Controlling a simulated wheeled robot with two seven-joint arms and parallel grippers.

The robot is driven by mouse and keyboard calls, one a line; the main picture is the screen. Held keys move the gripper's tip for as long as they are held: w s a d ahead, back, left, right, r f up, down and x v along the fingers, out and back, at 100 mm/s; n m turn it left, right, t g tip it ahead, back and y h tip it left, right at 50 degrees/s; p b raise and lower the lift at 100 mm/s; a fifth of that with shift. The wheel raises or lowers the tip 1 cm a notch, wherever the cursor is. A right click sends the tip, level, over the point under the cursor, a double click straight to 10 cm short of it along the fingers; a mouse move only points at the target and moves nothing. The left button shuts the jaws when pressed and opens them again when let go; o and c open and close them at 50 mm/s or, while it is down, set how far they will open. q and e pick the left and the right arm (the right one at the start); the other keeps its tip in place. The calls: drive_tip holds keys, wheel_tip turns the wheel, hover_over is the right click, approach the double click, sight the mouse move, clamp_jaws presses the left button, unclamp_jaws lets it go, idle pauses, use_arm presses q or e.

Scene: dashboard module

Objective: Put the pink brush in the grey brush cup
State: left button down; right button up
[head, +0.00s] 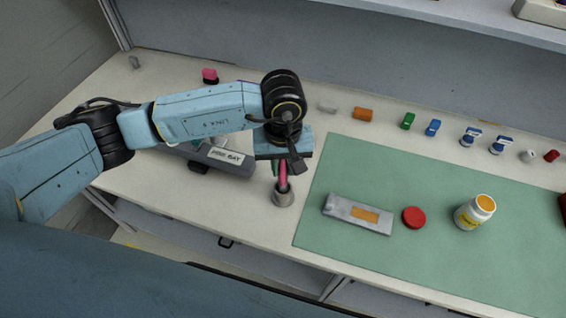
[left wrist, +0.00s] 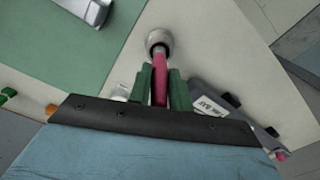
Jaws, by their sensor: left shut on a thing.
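The pink brush (head: 283,178) stands roughly upright, its upper part between the fingers of my left gripper (head: 285,166). The gripper is shut on it. The grey brush cup (head: 283,196) stands on the pale table just left of the green mat. In the left wrist view, the pink brush (left wrist: 160,85) runs between the green fingers (left wrist: 161,88) toward the cup (left wrist: 159,39), and its far end is at the cup's opening. How deep the end sits inside cannot be told. My right gripper is not in view.
A grey tray with a label (head: 226,158) lies left of the cup, partly under my arm. Several small coloured parts line the back.

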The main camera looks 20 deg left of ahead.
use_arm(q)
drive_tip(key=shift+f, duration=0.15)
drive_tip(key=c, duration=1.3)
unclamp_jaws()
wheel_tip(320, 180, up, 12)
drive_tip(key=shift+r+b, duration=0.2)
drive_tip(key=shift+b, duration=0.2)
